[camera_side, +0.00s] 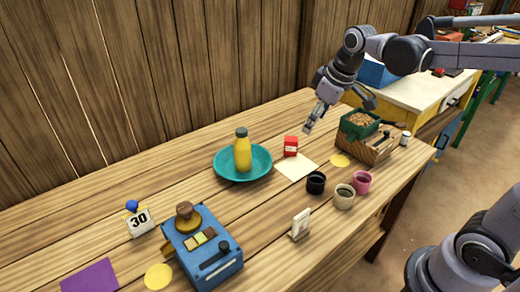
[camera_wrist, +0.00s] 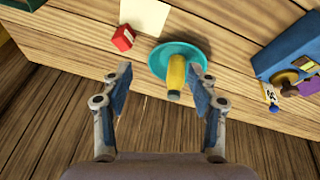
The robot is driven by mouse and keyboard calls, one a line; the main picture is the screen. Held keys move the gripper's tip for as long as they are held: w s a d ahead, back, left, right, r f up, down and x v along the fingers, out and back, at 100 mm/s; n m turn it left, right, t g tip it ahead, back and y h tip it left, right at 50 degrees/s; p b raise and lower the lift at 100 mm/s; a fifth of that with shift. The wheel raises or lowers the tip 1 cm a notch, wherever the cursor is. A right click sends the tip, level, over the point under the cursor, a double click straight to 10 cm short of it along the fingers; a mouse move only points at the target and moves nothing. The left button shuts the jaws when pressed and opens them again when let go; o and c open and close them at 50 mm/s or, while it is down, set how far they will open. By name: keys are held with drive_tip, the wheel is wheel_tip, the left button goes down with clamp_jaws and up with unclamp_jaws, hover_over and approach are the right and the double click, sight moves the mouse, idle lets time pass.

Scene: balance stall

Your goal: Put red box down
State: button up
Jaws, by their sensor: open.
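The red box (camera_side: 291,146) stands on the wooden table, at the back edge of a cream paper square (camera_side: 296,167), just right of the teal plate. It also shows in the wrist view (camera_wrist: 123,38), beside the paper square (camera_wrist: 145,16). My gripper (camera_side: 309,127) is above the table, to the right of the red box and apart from it. In the wrist view my gripper (camera_wrist: 160,78) has its two fingers wide apart with nothing held between them; the yellow bottle shows beyond the gap.
A teal plate (camera_side: 220,163) carries a yellow bottle (camera_side: 243,154). Right of the paper are a yellow disc (camera_side: 340,160), several cups and a wooden scale (camera_side: 377,150) with a green tray. A blue machine (camera_side: 205,255) stands front left. Bare table lies behind the red box.

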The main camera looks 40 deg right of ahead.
drive_tip(key=s+a+f+m+t, duration=0.1)
drive_tip(key=s+a+f, duration=0.1)
drive_tip(key=s, duration=0.4)
drive_tip(key=s+a+f+m+t, duration=0.1)
drive_tip(key=s+f+m+t, duration=0.1)
drive_tip(key=s, duration=0.3)
drive_tip(key=shift+s+a+f+m, duration=0.3)
drive_tip(key=shift+s+a+f, duration=0.05)
drive_tip(key=shift+f, duration=0.2)
